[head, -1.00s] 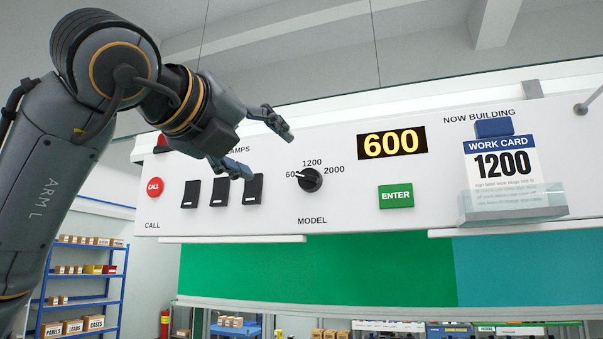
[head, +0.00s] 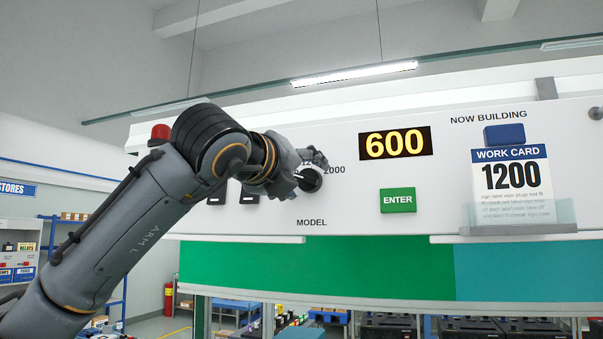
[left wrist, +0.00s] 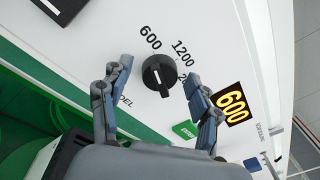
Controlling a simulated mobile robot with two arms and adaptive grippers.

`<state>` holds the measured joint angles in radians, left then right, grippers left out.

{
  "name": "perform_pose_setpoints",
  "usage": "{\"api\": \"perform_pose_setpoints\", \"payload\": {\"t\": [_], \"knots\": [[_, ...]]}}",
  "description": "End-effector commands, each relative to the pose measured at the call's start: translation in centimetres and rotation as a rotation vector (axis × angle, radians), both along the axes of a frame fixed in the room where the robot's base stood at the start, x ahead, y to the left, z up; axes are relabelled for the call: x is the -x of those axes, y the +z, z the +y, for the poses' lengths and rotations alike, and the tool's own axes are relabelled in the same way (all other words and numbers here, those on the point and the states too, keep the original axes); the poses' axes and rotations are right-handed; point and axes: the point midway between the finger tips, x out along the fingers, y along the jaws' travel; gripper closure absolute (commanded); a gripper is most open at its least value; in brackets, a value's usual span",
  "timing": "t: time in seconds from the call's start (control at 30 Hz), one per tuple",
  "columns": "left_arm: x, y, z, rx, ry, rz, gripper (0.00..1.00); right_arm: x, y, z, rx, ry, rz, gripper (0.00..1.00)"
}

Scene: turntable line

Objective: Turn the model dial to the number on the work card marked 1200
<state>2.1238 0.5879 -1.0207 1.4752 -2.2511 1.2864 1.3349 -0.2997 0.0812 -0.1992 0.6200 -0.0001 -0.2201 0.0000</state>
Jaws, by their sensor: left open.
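The black model dial (head: 308,179) is on the white panel, partly hidden by my left gripper in the head view. In the left wrist view the dial (left wrist: 157,73) shows whole, its white pointer line toward the printed 600. The labels 1200 and a partly hidden 2000 lie around it. My left gripper (head: 305,172) is open, its fingers (left wrist: 152,85) on either side of the dial, with gaps visible. The display (head: 395,143) reads 600. The work card (head: 511,185) shows 1200 in a clear holder. My right gripper is not in view.
A green ENTER button (head: 398,200) is right of the dial. Black rocker switches (head: 249,192) are left of it, partly behind my left arm. A red beacon (head: 160,133) stands at the panel's left end. Shelves stand in the background.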

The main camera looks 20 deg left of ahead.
Motion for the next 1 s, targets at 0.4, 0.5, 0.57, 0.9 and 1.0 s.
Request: {"api": "perform_pose_setpoints", "payload": {"t": [0.4,0.5,0.57,0.9,1.0], "knots": [[0.04,-0.01,0.02,0.0,0.0,0.0,0.92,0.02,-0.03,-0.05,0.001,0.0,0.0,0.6],[0.04,-0.02,0.03,-0.002,0.001,0.0,0.92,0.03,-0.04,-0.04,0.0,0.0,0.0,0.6],[0.04,-0.03,0.02,-0.006,0.0,0.001,0.92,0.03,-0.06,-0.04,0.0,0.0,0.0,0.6],[0.04,-0.04,0.0,-0.144,0.0,-0.002,0.92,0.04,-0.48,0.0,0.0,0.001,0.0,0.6],[0.05,0.03,-0.06,-0.225,0.0,-0.006,0.92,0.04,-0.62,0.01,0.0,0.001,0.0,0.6]]}}
